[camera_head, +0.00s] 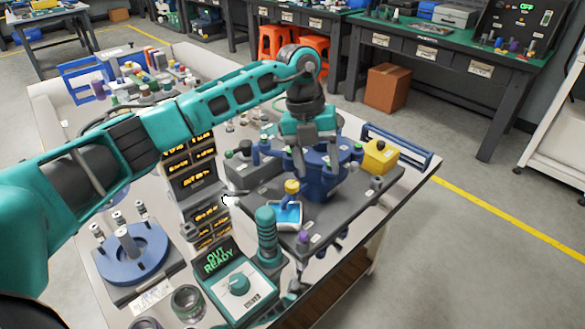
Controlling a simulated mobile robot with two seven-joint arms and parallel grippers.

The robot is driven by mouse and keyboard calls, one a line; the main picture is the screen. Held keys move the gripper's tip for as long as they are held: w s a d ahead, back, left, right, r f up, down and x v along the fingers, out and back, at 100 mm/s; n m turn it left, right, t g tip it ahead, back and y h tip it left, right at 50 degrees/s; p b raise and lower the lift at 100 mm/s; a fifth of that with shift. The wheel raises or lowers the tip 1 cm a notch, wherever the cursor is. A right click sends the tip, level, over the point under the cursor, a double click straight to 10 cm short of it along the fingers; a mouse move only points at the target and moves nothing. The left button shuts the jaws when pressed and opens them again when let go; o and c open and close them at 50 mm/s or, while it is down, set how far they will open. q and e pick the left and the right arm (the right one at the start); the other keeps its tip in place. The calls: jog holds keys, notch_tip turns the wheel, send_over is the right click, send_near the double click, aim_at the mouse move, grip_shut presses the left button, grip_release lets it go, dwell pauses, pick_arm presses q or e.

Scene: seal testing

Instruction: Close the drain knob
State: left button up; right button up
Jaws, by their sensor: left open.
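My left gripper (316,160) points down over a blue round fixture (327,183) on the dark test plate. Its two fingers are apart, and it looks empty. The arm and fingers hide part of the fixture. Several small knobs show around it: a yellow one (292,187) at the front left, a green-topped one (358,147) at the right, and a purple one (303,237) near the front edge. I cannot tell which is the drain knob, or whether a finger touches anything. My right gripper is not in view.
A yellow box (380,157) stands right of the fixture, beside a blue rail (405,150). Gauge displays (190,175) are at the left, beyond a blue round stand (130,255).

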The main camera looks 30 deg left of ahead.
aim_at(292, 183)
pick_arm(q)
jog(key=w+a+r+n+y, duration=0.2)
jog(key=a+r+y, duration=0.15)
jog(key=a, duration=0.35)
jog(key=shift+h, duration=0.35)
jog(key=f, duration=1.2)
jog(key=shift+w+d+f, duration=0.1)
jog(key=shift+d+f, duration=0.1)
jog(key=shift+f, duration=0.15)
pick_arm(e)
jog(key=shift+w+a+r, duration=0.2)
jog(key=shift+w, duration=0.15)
pick_arm(q)
jog(key=c, duration=1)
jog(key=shift+m, duration=0.3)
jog(key=shift+c, duration=0.2)
